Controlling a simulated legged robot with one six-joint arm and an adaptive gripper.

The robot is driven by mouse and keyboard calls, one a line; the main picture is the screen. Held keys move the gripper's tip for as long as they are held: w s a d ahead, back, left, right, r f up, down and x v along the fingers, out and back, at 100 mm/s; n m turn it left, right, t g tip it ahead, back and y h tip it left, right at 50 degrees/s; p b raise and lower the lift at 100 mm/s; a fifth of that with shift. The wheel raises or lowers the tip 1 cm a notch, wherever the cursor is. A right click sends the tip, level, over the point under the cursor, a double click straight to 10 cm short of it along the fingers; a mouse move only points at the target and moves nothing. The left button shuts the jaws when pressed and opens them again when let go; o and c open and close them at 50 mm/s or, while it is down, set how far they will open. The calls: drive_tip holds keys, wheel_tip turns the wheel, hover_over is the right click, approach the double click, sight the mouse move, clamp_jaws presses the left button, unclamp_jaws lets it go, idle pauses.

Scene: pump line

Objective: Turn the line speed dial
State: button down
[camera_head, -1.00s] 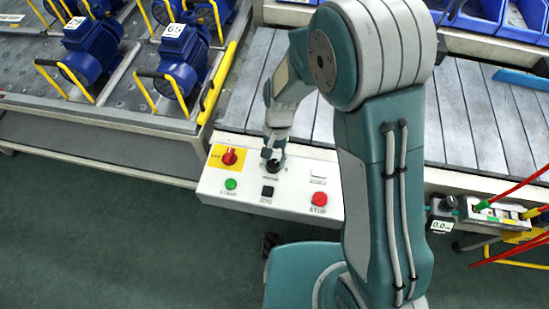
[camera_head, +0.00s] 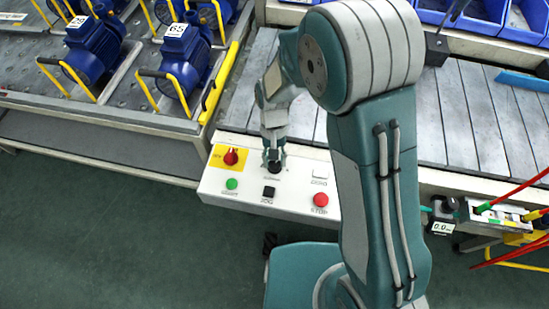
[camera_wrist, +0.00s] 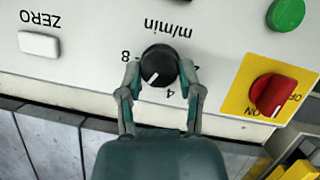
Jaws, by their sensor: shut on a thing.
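The line speed dial (camera_wrist: 159,66) is a black round knob with a white pointer line, on a white control panel (camera_head: 222,188). In the wrist view it sits under the label "m/min", and the figures 8 and 4 show beside it. The pointer is directed toward the lower left of that picture, between the 8 and the 4. My gripper (camera_wrist: 158,76) has one finger on each side of the dial and is shut on it. In the head view my gripper (camera_head: 273,160) reaches down onto the panel, and the dial is mostly hidden.
A red rotary switch (camera_head: 230,157) on a yellow plate is left of the dial. A green button (camera_head: 232,183), a black JOG button (camera_head: 268,192), a red STOP button (camera_head: 320,199) and a white ZERO button (camera_wrist: 39,44) are also close by. A conveyor (camera_head: 470,110) lies behind.

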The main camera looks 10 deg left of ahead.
drive_tip(key=shift+c, duration=1.3)
unclamp_jaws()
drive_tip(key=shift+a, duration=0.15)
drive_tip(key=v, duration=1.2)
drive_tip(key=s+d+r+m+t+y, duration=0.1)
drive_tip(key=s+d+r+t, duration=0.1)
drive_tip(key=d+r, duration=0.4)
drive_tip(key=s+d+r+t+y, duration=0.1)
drive_tip(key=s+d+r+t, duration=0.15)
drive_tip(key=d+r, duration=0.35)
drive_tip(key=s+d+r+m+t+h, duration=0.1)
drive_tip(key=s+d+r+t, duration=0.3)
drive_tip(key=s+d, duration=0.5)
drive_tip(key=shift+d+r+t, duration=0.2)
drive_tip(key=shift+d+t, duration=0.05)
drive_tip(key=shift+t, duration=0.6)
